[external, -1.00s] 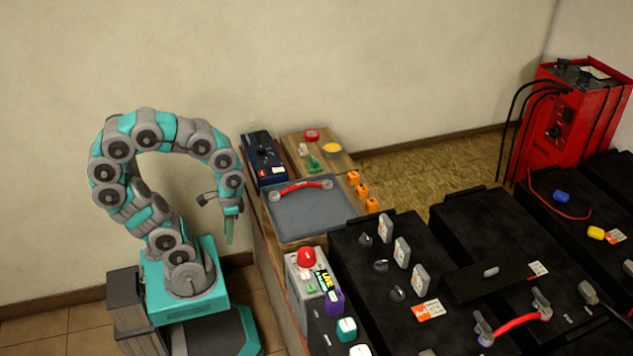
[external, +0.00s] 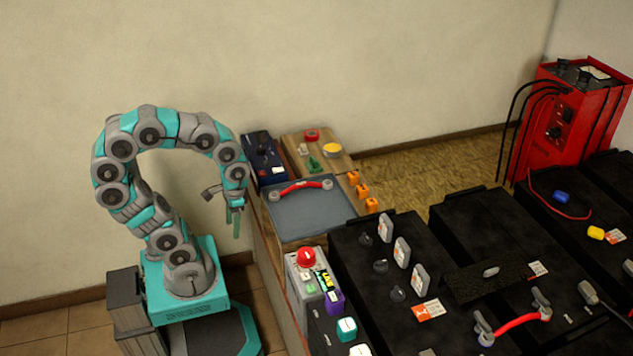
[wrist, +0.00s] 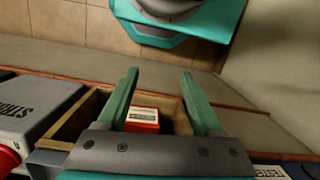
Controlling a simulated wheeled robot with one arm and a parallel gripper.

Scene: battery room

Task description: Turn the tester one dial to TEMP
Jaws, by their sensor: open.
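The dark blue tester box (external: 263,150) stands at the back left end of the bench, against the wall. It has a dark knob-like part on top and a white label at its front. I cannot read where its dial points. In the wrist view, part of a white label (wrist: 270,171) on blue shows at the bottom right edge; the dial does not show there. My gripper (external: 236,222) hangs fingers down just left of the bench, in front of and below the tester. In the wrist view its green fingers (wrist: 160,80) are apart with nothing held between them.
A grey tray (external: 312,222) with a red-handled cable lies right of my gripper. A grey box with a red button (external: 306,257) stands nearer. A wooden compartment holding a red box (wrist: 142,118) shows beneath my fingers. Black batteries (external: 470,225) fill the right side.

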